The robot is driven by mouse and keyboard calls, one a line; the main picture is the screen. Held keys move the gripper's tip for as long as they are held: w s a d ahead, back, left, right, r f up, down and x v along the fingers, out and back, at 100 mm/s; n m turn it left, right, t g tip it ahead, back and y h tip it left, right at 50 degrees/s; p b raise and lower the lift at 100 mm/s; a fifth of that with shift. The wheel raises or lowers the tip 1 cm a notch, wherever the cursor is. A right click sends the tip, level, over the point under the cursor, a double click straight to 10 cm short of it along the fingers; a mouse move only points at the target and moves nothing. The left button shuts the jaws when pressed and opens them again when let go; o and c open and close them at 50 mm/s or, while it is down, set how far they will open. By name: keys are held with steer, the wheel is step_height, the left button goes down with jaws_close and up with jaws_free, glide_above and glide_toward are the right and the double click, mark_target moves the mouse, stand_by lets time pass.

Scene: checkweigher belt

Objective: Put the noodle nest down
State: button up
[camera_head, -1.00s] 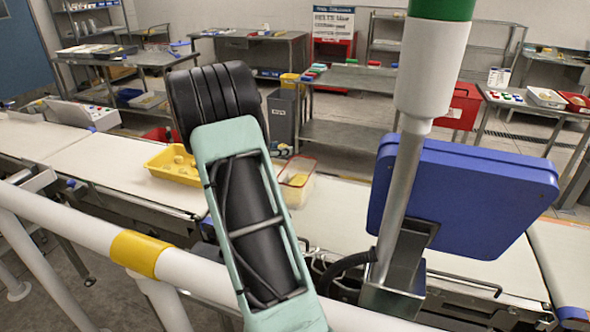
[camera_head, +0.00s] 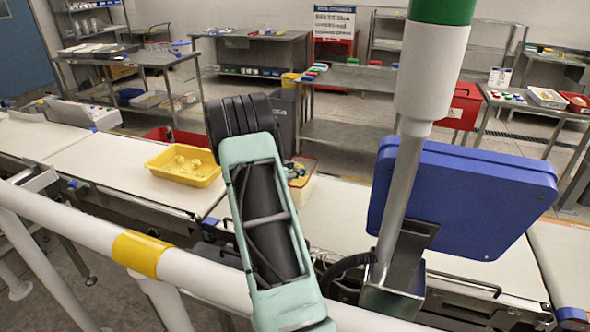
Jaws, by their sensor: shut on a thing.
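My arm, in pale green and black, reaches over the belt and hides much of what is behind it. Only a small dark part of my gripper (camera_head: 295,171) shows past the arm's right edge, at the red-rimmed tub (camera_head: 303,193). It is shut on the noodle nest, which is mostly hidden; I cannot tell whether the nest touches the tub. A yellow tray (camera_head: 185,178) on the belt to the left holds several pale yellow nests.
A white belt (camera_head: 110,155) runs across the view, with bare surface left of the yellow tray. A blue panel (camera_head: 465,200) on a post stands at the right. A white rail with a yellow band (camera_head: 138,253) crosses the front.

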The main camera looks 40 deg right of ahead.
steer(key=shift+f, duration=0.15)
steer(key=shift+f+b, duration=0.35)
steer(key=shift+b, duration=0.2)
steer(key=shift+f, duration=0.2)
steer(key=shift+r, duration=0.1)
steer(key=o, duration=0.6)
steer(key=shift+r+p, duration=0.5)
steer(key=b+v, duration=0.1)
steer(key=v, duration=1.1)
